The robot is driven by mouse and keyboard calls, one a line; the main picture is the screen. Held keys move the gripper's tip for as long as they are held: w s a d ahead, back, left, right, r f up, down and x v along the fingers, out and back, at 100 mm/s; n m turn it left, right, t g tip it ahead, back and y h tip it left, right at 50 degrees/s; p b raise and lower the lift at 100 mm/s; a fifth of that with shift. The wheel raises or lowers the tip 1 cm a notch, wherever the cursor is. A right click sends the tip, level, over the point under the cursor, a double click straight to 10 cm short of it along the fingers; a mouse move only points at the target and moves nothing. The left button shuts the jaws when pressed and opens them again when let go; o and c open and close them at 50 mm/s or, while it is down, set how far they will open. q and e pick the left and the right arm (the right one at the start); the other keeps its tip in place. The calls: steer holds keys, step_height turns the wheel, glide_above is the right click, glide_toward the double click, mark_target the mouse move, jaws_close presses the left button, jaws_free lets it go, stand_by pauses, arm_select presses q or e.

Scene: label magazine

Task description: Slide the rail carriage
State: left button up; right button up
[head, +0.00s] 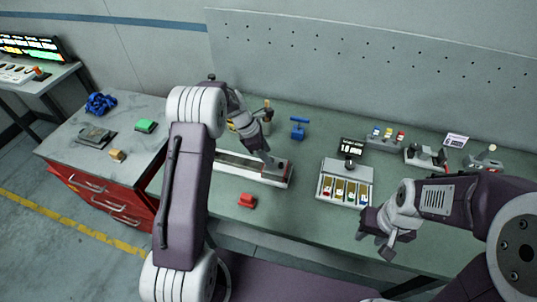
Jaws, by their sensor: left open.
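A long pale rail (237,165) lies on the green workbench, partly hidden behind my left arm. A dark grey block that looks like its carriage (277,164) sits at the rail's right end. My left gripper (270,160) is open, pointing down at this block from above. The fingertips are small here, and I cannot tell whether they touch it. My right gripper (376,246) hangs over the bench's front edge, away from the rail. Its fingers look apart with nothing between them.
A grey unit with coloured slots (345,183) and a small display (350,147) stand to the right. A red drawer cabinet (105,195) is at left.

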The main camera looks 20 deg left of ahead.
arm_select(q)
steer(key=shift+s+d+f, duration=0.1)
steer(key=shift+d+f, duration=0.3)
steer(key=shift+f, duration=0.55)
jaws_close()
steer(key=shift+w+r, duration=0.1)
steer(key=shift+w, duration=0.15)
stand_by(0.5)
